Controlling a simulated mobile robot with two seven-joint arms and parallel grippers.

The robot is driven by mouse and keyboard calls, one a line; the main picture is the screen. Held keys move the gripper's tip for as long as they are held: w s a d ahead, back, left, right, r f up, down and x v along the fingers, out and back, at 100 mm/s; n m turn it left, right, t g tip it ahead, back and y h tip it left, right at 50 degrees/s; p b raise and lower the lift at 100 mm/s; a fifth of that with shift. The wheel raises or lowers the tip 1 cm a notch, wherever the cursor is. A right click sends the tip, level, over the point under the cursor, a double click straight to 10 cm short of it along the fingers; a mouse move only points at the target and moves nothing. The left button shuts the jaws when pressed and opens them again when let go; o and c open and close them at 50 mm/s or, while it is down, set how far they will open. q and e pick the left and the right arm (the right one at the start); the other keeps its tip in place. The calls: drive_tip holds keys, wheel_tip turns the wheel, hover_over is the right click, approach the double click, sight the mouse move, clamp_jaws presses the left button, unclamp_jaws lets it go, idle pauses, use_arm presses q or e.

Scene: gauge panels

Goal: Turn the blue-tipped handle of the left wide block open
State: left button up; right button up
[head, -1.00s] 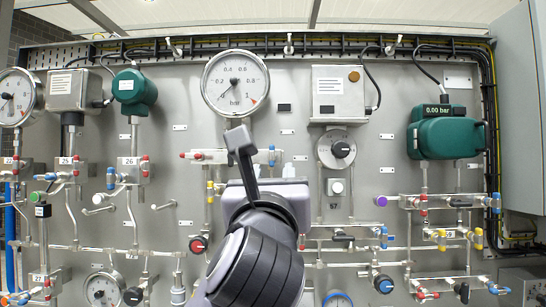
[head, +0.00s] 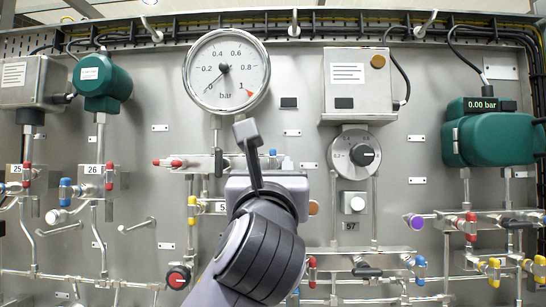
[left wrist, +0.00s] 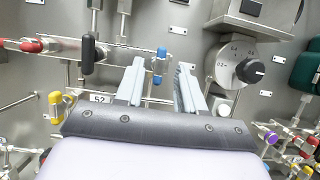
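The left wide block is a pale metal manifold (head: 200,166) below the big bar gauge, partly hidden by my left arm. It has red-tipped handles (head: 176,163) at its left end and a blue-tipped handle (head: 272,153) at its right end. In the left wrist view the blue-tipped handle (left wrist: 160,62) stands upright beyond my left gripper (left wrist: 161,76). That gripper's two pale fingers are apart, with the blue tip showing in the gap between them. No contact can be made out. My right gripper is not in view.
A black handle (left wrist: 88,54) hangs left of the fingers in the left wrist view. A yellow handle (left wrist: 55,104) is lower left. A round dial with a black knob (head: 362,155) is to the right. The large gauge (head: 227,72) is above.

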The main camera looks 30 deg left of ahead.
sight(273, 162)
use_arm(q)
drive_tip(key=shift+p+x, duration=0.45)
drive_tip(key=shift+x, duration=1.85)
clamp_jaws()
